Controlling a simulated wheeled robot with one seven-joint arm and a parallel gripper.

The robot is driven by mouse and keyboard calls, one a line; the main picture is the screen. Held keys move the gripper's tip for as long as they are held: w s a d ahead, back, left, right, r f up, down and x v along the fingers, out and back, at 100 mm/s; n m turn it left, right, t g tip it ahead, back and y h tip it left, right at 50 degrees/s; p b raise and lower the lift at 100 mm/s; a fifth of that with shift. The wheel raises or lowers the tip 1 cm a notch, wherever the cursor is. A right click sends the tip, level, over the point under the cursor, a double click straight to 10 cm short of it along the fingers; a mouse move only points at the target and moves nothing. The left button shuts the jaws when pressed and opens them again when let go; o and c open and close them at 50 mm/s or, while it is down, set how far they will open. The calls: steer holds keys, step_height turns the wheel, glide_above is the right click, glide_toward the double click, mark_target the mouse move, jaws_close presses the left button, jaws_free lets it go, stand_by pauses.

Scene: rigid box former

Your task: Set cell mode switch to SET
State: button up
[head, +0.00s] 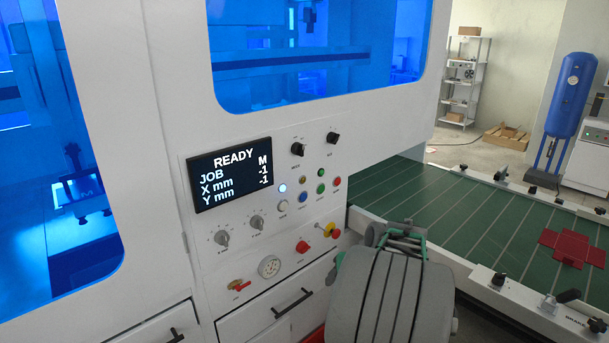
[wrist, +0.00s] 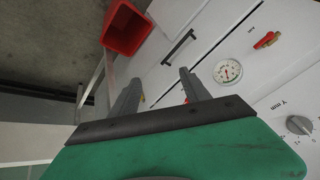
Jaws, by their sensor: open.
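The control panel (head: 267,197) on the white machine carries two black rotary switches at its upper right. In the head view my grey arm stands right of the panel, below the switches, and hides most of the gripper.
The screen (head: 231,174) reads READY. Two grey knobs, several coloured buttons, a gauge (head: 269,266) and a red valve handle (wrist: 266,40) are on the panel. A drawer handle (head: 293,303) sticks out below. A green conveyor bed (head: 450,205) lies right; a red bin (wrist: 125,27) stands near the drawers.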

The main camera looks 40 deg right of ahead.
steer(key=w+d+r+n+t, duration=0.2)
steer(key=w+d+r+t, duration=0.1)
steer(key=w+d+r, duration=0.3)
steer(key=n+t, duration=0.7)
steer(key=t, duration=0.2)
glide_toward(303, 151)
steer(key=w, duration=0.1)
steer(key=w+p, duration=0.2)
steer(key=w, duration=0.5)
steer(key=shift+w+d+r, duration=0.1)
steer(key=shift+w+d, duration=0.05)
steer(key=shift+w+p, duration=0.35)
steer(key=shift+w, duration=0.1)
jaws_close()
